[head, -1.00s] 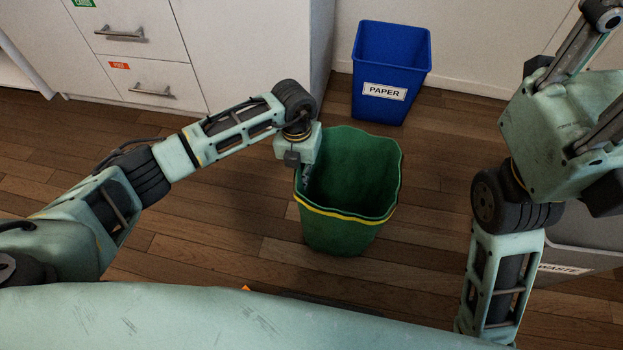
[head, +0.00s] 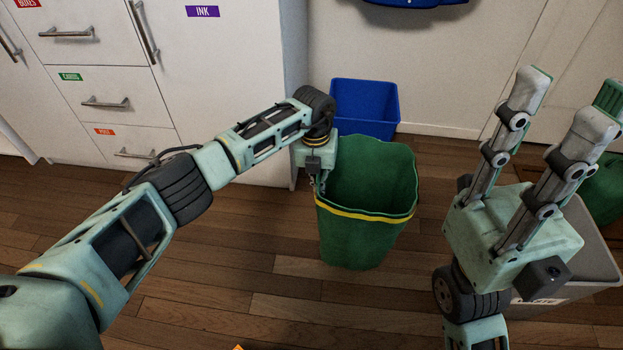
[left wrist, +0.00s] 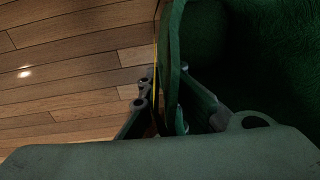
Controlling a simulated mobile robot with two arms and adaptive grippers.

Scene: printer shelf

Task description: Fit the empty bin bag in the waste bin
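The empty bin bag (head: 360,235) is green, open at the top, with a wavy rim and a yellow band. My left gripper (head: 321,184) is at its left rim. In the left wrist view, the fingers of my left gripper (left wrist: 162,118) are on either side of the bag's wall (left wrist: 172,60), closed on it. Whether the bag's bottom touches the floor is unclear. The waste bin (head: 572,294) is grey and stands at the right, partly hidden by my right arm. My right gripper (head: 563,108) points up, its fingers apart and empty.
A blue bin (head: 362,100) stands behind the bag. Another green object (head: 605,190) shows at the right edge, by the waste bin; what it is is unclear. White drawers (head: 110,95) stand at the back left.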

